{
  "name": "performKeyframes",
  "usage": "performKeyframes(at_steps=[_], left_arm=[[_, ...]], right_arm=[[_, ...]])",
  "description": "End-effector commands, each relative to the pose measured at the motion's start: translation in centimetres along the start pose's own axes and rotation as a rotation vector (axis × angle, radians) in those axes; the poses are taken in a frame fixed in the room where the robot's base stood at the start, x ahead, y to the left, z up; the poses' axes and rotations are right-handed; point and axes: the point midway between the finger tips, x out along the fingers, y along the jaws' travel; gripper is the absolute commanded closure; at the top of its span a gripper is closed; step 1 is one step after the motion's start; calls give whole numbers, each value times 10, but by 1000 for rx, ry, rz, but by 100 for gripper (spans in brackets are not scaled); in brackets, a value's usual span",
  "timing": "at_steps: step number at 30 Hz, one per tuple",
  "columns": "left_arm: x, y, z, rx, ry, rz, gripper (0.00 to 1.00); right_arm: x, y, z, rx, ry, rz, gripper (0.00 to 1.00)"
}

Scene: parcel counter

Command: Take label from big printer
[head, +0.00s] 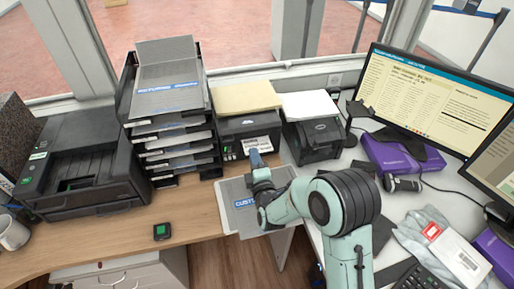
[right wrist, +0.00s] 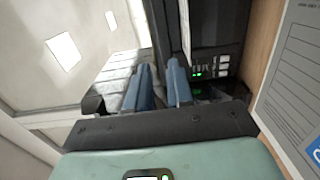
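The big printer (head: 238,126) is a dark box at the back of the counter with a yellowish sheet on top. A white printed label (head: 262,143) sticks out of its front. In the right wrist view the label (right wrist: 117,86) shows beside the left finger, and the printer's front (right wrist: 215,35) with green lights is ahead. My right gripper (head: 256,160) is just in front of the printer, close to the label. In the right wrist view its two blue fingers (right wrist: 160,85) are apart; I cannot tell whether the label touches them. My left gripper is not in view.
A smaller dark printer (head: 315,139) stands to the right. A stacked paper tray (head: 178,150) and a large black printer (head: 85,165) stand to the left. A grey customs sheet (head: 230,197) lies under my right arm. The wooden counter at front left is mostly clear.

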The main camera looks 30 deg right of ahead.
Motion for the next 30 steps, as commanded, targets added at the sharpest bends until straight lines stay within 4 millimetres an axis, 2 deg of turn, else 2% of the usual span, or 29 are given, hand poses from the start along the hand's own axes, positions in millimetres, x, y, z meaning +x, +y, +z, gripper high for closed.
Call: performKeyframes(at_steps=[1, 9, 18, 30], left_arm=[[7, -2, -1, 0, 0, 0, 57], [24, -5, -9, 2, 22, 5, 57], [23, -5, -11, 3, 30, 6, 57], [24, -4, -11, 3, 31, 7, 57]], right_arm=[[1, -11, 0, -1, 0, -2, 79], [8, -43, 0, 0, 1, -3, 79], [36, -39, 0, 1, 0, 0, 79], [44, -39, 0, 1, 0, -1, 79]])
